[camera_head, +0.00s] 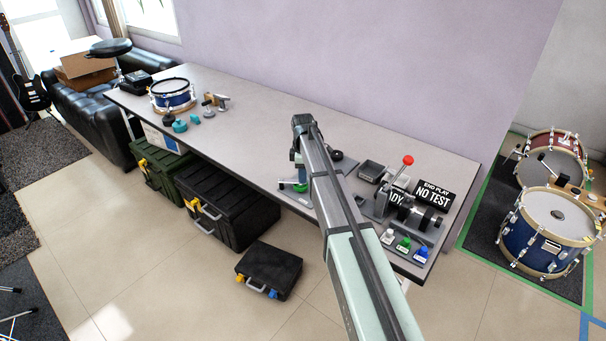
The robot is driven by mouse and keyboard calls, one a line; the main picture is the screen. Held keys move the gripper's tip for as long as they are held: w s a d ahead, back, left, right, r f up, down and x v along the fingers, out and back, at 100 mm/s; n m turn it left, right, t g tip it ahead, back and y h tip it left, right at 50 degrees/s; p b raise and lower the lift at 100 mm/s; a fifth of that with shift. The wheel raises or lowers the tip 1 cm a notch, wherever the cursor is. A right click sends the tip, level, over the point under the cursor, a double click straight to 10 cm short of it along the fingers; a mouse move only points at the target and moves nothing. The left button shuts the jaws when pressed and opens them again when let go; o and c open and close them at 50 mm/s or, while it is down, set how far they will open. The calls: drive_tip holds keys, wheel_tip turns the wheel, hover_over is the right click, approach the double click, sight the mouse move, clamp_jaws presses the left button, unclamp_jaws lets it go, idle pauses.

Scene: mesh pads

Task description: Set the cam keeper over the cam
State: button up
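I cannot make out the cam keeper or the cam for certain at this size. A bench fixture (381,203) with a red-knobbed lever (408,160) stands at the right end of the long table. A dark shaft with round black discs (418,215) sits to its right, partly in front of the signs. My arm reaches up over the table's middle-right and bends down at its far end. My gripper is mostly hidden behind my arm, left of the fixture, and its fingers cannot be read. A small green part (297,187) shows beside the arm there.
The long grey table (255,115) runs along the wall, clear in its middle left. A blue drum (173,95) and small teal items (180,125) are at its left end. A sign (434,194) stands behind.

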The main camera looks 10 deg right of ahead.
drive_tip(key=shift+o, duration=1.3)
wheel_tip(320, 180, up, 14)
drive_tip(key=shift+f, duration=0.15)
